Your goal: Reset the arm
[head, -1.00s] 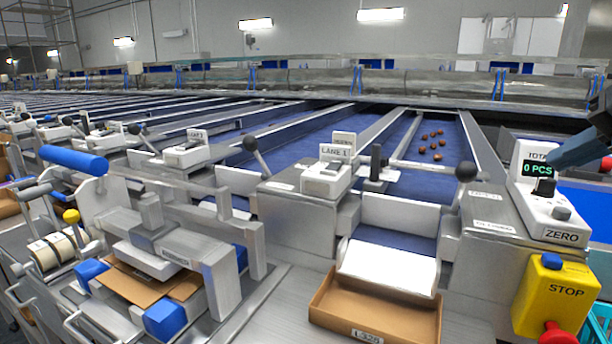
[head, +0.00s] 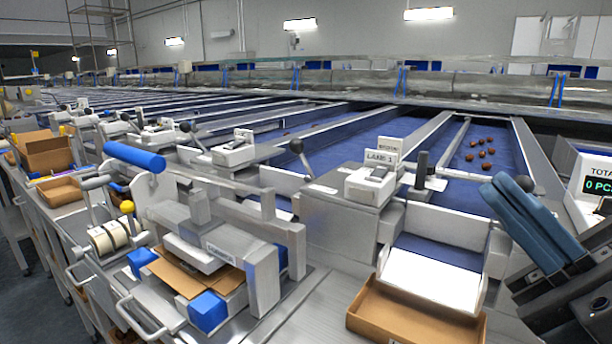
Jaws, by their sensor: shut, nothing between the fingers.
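My gripper (head: 507,186) reaches in from the right edge of the head view. Its two long blue fingers lie side by side, shut and empty, pointing up and left. They show in front of the right side of lane 1, and the dark wrist behind them is cut off by the frame edge. The fingers hide part of the lane's right rail and the metal housing there.
Several brown dates (head: 482,150) lie on the blue lane belt. An open cardboard box (head: 417,312) stands below the white chute (head: 430,276). The lane 1 control box (head: 370,183) and a counter display (head: 599,186) flank the lane. A blue-handled press (head: 134,156) stands at left.

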